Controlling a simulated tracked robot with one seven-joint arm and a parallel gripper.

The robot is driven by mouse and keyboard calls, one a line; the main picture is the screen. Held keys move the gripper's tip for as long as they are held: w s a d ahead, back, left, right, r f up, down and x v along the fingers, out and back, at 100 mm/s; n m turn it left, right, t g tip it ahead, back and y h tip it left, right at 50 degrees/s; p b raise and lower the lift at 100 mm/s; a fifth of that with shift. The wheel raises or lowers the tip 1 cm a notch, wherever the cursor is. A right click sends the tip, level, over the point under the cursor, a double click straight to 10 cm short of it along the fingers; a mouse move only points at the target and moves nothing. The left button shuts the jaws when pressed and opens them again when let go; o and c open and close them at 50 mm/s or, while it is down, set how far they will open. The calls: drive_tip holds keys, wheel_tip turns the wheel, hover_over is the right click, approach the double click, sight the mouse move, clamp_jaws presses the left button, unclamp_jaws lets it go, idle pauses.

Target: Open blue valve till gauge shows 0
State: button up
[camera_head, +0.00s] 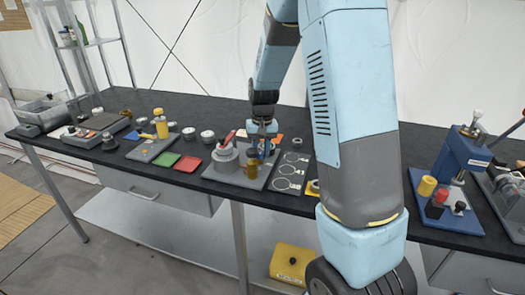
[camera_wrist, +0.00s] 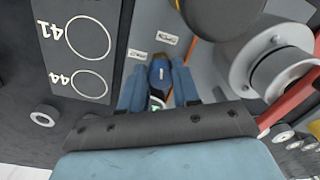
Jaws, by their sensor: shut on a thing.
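My gripper (camera_head: 262,133) reaches down to a grey plate (camera_head: 225,178) on the black table. In the wrist view, its two blue fingers (camera_wrist: 159,90) are shut on the blue valve (camera_wrist: 161,72), which sits between them. In the head view, the valve is mostly hidden by the gripper. A brass-coloured part (camera_head: 252,169) stands just below the gripper. A dark round part (camera_wrist: 222,14) shows at the top of the wrist view; I cannot tell whether it is the gauge. No gauge reading is legible.
A grey cylindrical fixture (camera_head: 226,159) with a red handle (camera_head: 229,137) stands beside the gripper on the left. A panel with numbered rings (camera_head: 290,171) lies to the right. Green (camera_head: 165,159) and red (camera_head: 188,163) squares lie left. A blue press (camera_head: 459,160) stands far right.

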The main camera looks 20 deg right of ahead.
sight(262, 152)
drive_tip(key=shift+m, duration=1.6)
drive_tip(key=o, duration=1)
drive_tip(key=shift+o, duration=0.2)
drive_tip(key=shift+r, duration=0.15)
wheel_tip(262, 152, up, 13)
drive_tip(key=shift+d+r, duration=0.2)
drive_tip(key=shift+d, duration=0.05)
